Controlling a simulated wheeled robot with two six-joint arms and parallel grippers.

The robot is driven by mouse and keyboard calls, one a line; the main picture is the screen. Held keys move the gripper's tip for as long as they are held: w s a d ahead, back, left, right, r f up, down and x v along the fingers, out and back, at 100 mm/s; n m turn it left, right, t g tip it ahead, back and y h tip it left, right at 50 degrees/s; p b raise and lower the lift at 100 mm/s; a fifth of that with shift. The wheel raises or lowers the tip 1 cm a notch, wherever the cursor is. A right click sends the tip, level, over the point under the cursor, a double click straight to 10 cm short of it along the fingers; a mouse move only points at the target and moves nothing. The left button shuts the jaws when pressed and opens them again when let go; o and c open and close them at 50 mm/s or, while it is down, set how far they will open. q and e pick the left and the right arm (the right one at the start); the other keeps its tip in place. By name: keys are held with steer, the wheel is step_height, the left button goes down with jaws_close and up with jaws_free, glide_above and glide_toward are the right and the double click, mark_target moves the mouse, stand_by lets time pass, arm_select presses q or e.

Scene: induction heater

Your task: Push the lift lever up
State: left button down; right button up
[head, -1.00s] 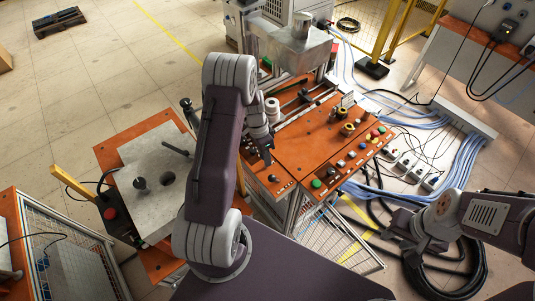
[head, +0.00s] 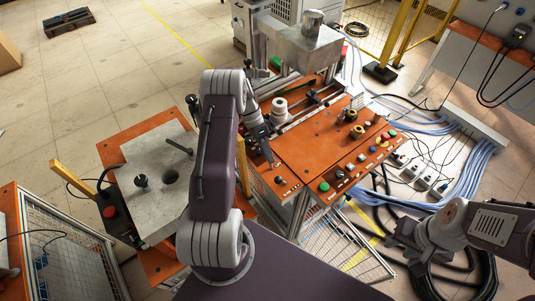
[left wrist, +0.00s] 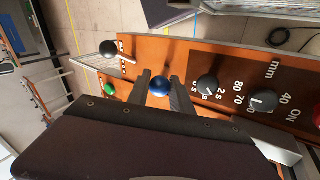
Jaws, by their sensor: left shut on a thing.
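My left gripper (head: 269,160) is over the narrow left section of the orange control panel (head: 308,137). In the left wrist view its two fingers (left wrist: 161,93) are on either side of a blue ball knob (left wrist: 159,88) and shut on it. The knob looks like the end of a lever; its shaft is hidden. A black ball knob (left wrist: 107,49) stands by a slot with white marks, left of the fingers. No readable label shows which one is the lift lever. My right gripper (head: 408,240) is low at the right, away from the panel; its jaws are unclear.
A green button (left wrist: 110,88) and black dials (left wrist: 263,101) with white numbers sit close to the fingers. A steel-topped table (head: 152,170) with a red button stands at the left. Cables (head: 450,170) lie on the floor at the right.

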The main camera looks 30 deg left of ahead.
arm_select(q)
steer(key=c, duration=1.1)
jaws_free()
steer(key=shift+f, duration=0.1)
steer(key=shift+c, duration=0.2)
steer(key=b+v, duration=0.2)
steer(key=v, duration=0.7)
steer(key=shift+a, duration=0.1)
